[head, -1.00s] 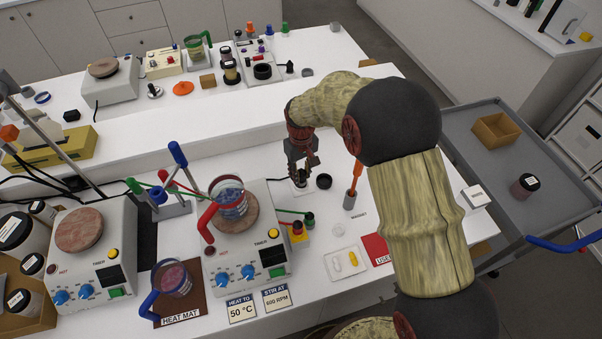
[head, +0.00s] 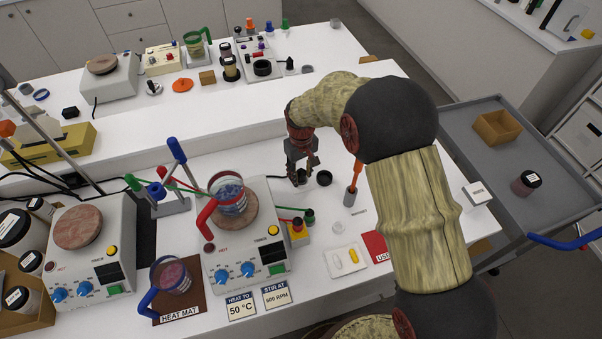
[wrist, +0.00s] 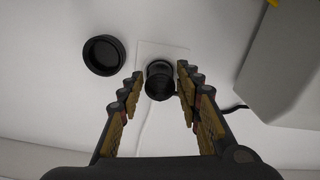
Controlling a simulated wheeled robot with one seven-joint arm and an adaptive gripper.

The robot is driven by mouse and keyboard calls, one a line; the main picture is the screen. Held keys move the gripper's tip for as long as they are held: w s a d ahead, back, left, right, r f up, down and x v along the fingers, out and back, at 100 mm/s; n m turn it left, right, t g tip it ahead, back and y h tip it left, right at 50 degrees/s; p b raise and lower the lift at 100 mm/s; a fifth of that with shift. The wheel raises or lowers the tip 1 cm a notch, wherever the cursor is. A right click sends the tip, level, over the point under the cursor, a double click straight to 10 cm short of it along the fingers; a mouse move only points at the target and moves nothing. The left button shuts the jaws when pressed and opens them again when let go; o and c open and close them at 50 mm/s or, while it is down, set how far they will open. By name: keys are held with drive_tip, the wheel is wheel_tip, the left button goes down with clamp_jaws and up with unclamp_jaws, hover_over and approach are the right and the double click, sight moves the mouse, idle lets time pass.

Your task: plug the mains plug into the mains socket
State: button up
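The mains plug (wrist: 160,82), a black round body, stands on a white square plate that looks like the mains socket (wrist: 175,52). From above I cannot tell how deep it sits. A black cable (wrist: 236,107) shows to its right, by the grey-white housing. My gripper (wrist: 160,72) is open, with one finger on each side of the plug and a small gap visible at each side. In the head view my gripper (head: 301,178) is low over the bench behind the stirrer hotplate, and its fingers hide most of the plug and socket.
A black round cap or dish (wrist: 103,55) lies just left of the socket; it also shows in the head view (head: 324,178). A grey holder with an orange-handled tool (head: 350,196) stands to the right. The hotplate (head: 235,255) with a beaker is in front, to the left.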

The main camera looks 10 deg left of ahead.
sight(302, 171)
drive_tip(key=shift+o, duration=1.2)
wheel_tip(302, 171, up, 12)
drive_tip(key=shift+s+d+f, duration=0.1)
drive_tip(key=shift+s+f, duration=0.1)
drive_tip(key=shift+f, duration=0.15)
drive_tip(key=s+d+r+m+t+b, duration=0.1)
drive_tip(key=s+d+r+m+t, duration=0.1)
drive_tip(key=s+d+r, duration=0.3)
drive_tip(key=s+d+r+m+t+b, duration=0.1)
drive_tip(key=s+d+r+m+b, duration=0.1)
drive_tip(key=s+d, duration=1.1)
drive_tip(key=s+d+r+m+t+b, duration=0.1)
drive_tip(key=s+d+r+m+t, duration=0.1)
drive_tip(key=s+d+r, duration=0.5)
drive_tip(key=s+d+m, duration=0.1)
drive_tip(key=s+d, duration=0.1)
drive_tip(key=shift+s+d+r+m+t, duration=0.3)
drive_tip(key=shift+s+d+r, duration=0.05)
drive_tip(key=shift+s, duration=0.05)
